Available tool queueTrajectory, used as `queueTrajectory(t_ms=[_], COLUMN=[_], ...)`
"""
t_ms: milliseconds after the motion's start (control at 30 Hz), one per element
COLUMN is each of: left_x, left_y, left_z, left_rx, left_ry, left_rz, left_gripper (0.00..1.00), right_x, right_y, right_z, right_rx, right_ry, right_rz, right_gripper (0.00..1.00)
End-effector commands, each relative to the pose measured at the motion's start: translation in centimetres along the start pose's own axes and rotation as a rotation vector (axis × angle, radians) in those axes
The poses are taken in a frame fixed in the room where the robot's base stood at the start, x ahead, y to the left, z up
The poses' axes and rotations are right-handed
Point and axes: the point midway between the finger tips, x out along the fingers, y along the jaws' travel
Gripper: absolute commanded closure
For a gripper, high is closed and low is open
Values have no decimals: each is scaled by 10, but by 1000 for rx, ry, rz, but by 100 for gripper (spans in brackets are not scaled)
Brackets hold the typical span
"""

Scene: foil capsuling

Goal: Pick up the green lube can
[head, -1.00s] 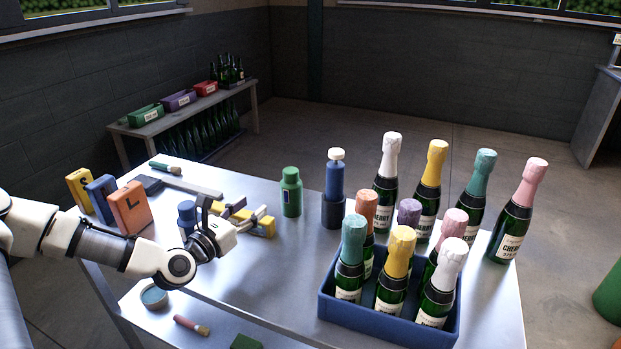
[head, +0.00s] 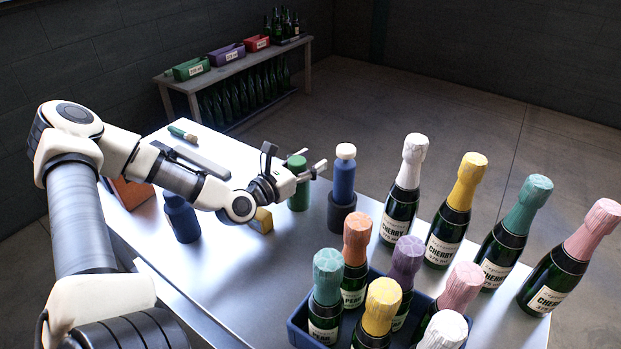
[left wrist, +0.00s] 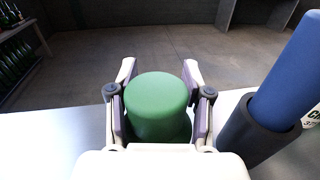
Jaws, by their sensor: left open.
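The green lube can (head: 299,190) stands upright on the metal table, left of a blue bottle with a white cap. My left gripper (head: 312,168) is at the can's upper part, with its fingers on either side of it. In the left wrist view, the can's green cap (left wrist: 158,100) sits between the two open fingers of my left gripper (left wrist: 158,80). A small gap shows on each side of the cap. The can's lower body is hidden in that view. My right gripper is not in view.
The blue bottle (head: 344,178) stands in a dark holder (head: 341,213) close to the can's right. Another blue bottle (head: 182,218) stands left, near my arm. Foil-topped bottles crowd the right, some in a blue crate (head: 302,330). A brush (head: 183,133) lies at the far left.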

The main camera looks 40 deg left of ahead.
Motion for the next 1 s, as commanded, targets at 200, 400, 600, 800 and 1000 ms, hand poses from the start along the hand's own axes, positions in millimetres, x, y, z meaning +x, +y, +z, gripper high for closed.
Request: queueTrajectory(t_ms=[200, 400, 600, 800, 1000], left_x=[0, 0, 0, 0, 0], left_y=[0, 0, 0, 0, 2], left_z=[0, -1, -1, 5, 53], left_rx=[-1, -1, -1, -3, -5], left_ry=[0, 1, 3, 3, -4], left_rz=[0, 0, -1, 0, 3], left_gripper=[96, 100, 100, 100, 100], right_x=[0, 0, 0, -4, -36], right_y=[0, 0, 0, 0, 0], right_z=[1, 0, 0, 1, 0], right_rx=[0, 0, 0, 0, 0], right_ry=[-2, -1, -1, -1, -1], right_rz=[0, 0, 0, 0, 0], right_gripper=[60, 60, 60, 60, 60])
